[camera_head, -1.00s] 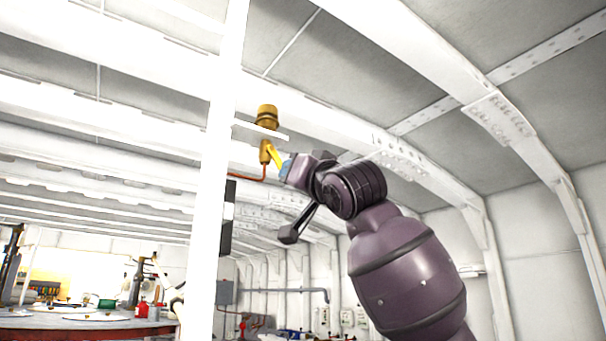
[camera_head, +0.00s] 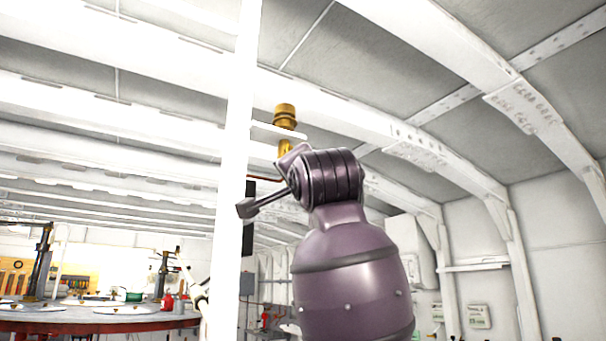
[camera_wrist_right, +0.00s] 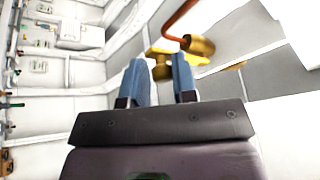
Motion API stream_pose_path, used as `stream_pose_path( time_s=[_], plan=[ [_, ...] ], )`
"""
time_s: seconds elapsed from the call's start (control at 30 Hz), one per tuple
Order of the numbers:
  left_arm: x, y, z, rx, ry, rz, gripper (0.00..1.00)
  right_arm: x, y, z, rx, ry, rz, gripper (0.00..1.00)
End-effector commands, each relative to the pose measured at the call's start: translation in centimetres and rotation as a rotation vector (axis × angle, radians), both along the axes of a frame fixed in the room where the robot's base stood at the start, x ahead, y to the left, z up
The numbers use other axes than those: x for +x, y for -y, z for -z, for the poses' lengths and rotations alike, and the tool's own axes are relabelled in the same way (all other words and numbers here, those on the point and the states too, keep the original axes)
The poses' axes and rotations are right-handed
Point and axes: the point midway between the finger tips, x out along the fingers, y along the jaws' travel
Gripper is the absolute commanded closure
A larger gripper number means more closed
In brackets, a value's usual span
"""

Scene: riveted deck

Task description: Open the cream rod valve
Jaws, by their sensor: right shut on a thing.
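The valve has a brass body (camera_head: 285,145) in the head view, just above my right wrist. A wider brass cap (camera_head: 285,116) stands above it, over a white ledge. In the right wrist view, the brass body (camera_wrist_right: 197,46) joins a copper pipe (camera_wrist_right: 173,28). My right gripper (camera_wrist_right: 158,62) has its blue fingers on either side of the valve's yellow handle (camera_wrist_right: 162,70) and is shut on it. The handle looks yellow rather than cream. My left gripper is not in view.
A white post (camera_head: 236,190) stands just left of my right arm. White ribs and sloping ceiling panels close in above. A round red-edged table (camera_head: 100,322) with tools stands far at lower left. Wall boxes (camera_head: 478,316) are at right.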

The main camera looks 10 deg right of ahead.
Motion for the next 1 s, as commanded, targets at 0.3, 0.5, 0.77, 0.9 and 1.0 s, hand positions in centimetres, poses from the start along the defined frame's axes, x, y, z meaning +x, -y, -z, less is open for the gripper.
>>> stream_pose_path(
  time_s=[0.3,0.5,0.77,0.9,1.0],
  plan=[
    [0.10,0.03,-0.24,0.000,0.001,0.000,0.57,-0.44,-0.03,-0.88,0.014,0.016,-0.002,1.00],
    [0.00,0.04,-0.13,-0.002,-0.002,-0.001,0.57,-0.44,0.00,-0.91,0.013,0.016,-0.001,0.68],
    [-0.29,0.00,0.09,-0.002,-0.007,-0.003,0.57,-0.31,-0.04,-0.60,0.011,0.010,-0.001,0.54],
    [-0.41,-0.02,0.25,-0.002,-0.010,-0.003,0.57,-0.44,-0.04,-0.41,0.011,0.009,-0.001,0.54],
    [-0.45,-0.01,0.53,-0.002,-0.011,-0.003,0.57,-1.07,-0.03,-0.06,0.012,0.008,-0.003,0.54]
  ],
)
